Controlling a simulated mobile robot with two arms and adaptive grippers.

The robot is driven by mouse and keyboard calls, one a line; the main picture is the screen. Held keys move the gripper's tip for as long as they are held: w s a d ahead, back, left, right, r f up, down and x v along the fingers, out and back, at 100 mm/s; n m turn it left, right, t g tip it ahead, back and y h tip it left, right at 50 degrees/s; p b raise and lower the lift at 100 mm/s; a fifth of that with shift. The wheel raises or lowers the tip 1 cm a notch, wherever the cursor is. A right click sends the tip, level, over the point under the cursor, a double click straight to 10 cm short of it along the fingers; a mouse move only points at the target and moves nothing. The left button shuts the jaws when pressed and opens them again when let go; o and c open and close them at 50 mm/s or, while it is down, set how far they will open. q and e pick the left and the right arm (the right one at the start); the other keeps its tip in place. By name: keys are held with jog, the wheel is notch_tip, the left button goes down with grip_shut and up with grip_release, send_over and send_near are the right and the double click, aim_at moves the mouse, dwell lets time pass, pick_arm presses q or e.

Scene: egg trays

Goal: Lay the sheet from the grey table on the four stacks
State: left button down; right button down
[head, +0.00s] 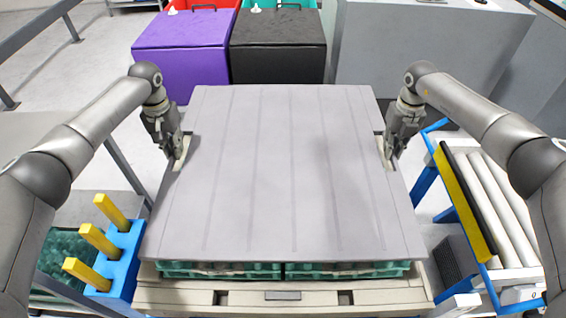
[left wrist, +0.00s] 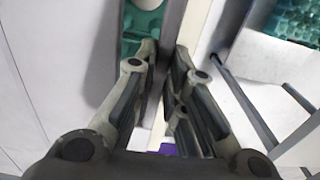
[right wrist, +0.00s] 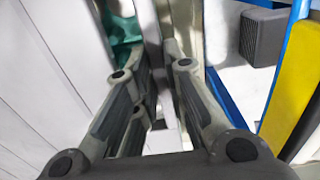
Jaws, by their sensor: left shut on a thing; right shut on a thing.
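The grey sheet (head: 285,170) is a large ribbed panel held between my two arms, over the stacks of green egg trays (head: 220,268). Only the near faces of two stacks show under its front edge; the rest are hidden. The sheet looks about level, and I cannot tell whether it rests on the trays. My left gripper (head: 182,150) is shut on its left edge, and the sheet (left wrist: 70,60) also shows in the left wrist view. My right gripper (head: 387,152) is shut on its right edge, with the sheet (right wrist: 40,80) in the right wrist view.
A pale pallet base (head: 380,295) lies below the stacks. A blue stand with yellow posts (head: 98,240) is close on the left. A roller conveyor with blue frame and yellow rail (head: 465,205) is close on the right. Purple (head: 185,45) and black (head: 277,50) boxes stand behind.

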pick_arm(q)
jog(key=shift+w, duration=0.1)
pick_arm(e)
jog(key=shift+w, duration=0.1)
